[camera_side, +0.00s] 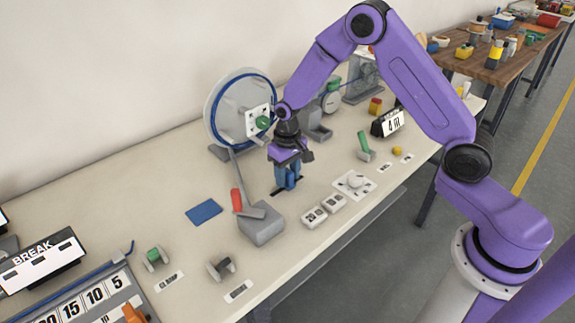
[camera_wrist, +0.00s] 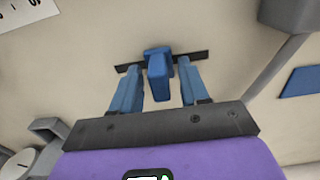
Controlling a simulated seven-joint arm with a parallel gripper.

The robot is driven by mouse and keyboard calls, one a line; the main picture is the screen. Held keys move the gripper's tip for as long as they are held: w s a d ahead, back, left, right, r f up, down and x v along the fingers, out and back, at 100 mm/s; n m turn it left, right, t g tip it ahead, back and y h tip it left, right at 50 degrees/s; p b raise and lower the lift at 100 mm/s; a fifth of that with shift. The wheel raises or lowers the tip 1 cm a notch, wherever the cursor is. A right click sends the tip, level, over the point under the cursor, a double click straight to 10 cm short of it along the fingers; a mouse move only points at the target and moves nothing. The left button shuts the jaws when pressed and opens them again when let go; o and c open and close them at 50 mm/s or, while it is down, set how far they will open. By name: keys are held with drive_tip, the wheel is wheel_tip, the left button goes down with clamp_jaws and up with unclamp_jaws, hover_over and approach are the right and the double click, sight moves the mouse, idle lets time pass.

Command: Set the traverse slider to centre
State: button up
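The traverse slider is a blue knob (camera_wrist: 159,62) in a dark straight slot (camera_wrist: 198,55) in the bench top. In the wrist view the knob stands near the middle of the slot, with slot showing on both sides. My gripper (camera_wrist: 160,68) has its two blue fingers spread apart, one on each side of the knob. Narrow gaps seem to show between the fingers and the knob; I cannot tell whether either fingertip touches it. In the side view my gripper (camera_side: 287,182) points down at the slot, and its fingers mostly hide the knob.
A grey box with a red-handled lever (camera_side: 262,224) stands close in front of my gripper. A large wheel (camera_side: 238,105) stands behind. A blue pad (camera_side: 203,212) lies left. White buttons (camera_side: 314,217) and a dial plate (camera_side: 354,184) lie to the right.

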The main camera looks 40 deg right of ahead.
sight(288, 173)
wheel_tip(288, 173, up, 17)
drive_tip(key=shift+r, duration=0.2)
idle(0.3)
drive_tip(key=shift+s, duration=0.1)
drive_tip(key=s+a+r+n, duration=0.1)
drive_tip(key=s+a+n, duration=0.15)
drive_tip(key=s, duration=0.55)
drive_tip(key=s+a+r+n, duration=0.1)
drive_tip(key=s+n, duration=0.3)
drive_tip(key=s, duration=0.4)
drive_tip(key=s+d+f+n, duration=0.1)
drive_tip(key=s+d+n, duration=0.1)
drive_tip(key=s, duration=0.6)
drive_tip(key=s+d+n, duration=0.2)
drive_tip(key=s+n, duration=0.2)
drive_tip(key=s, duration=0.5)
drive_tip(key=shift+s+d+f, duration=0.25)
drive_tip(key=shift+d+f, duration=0.1)
drive_tip(key=shift+f, duration=0.05)
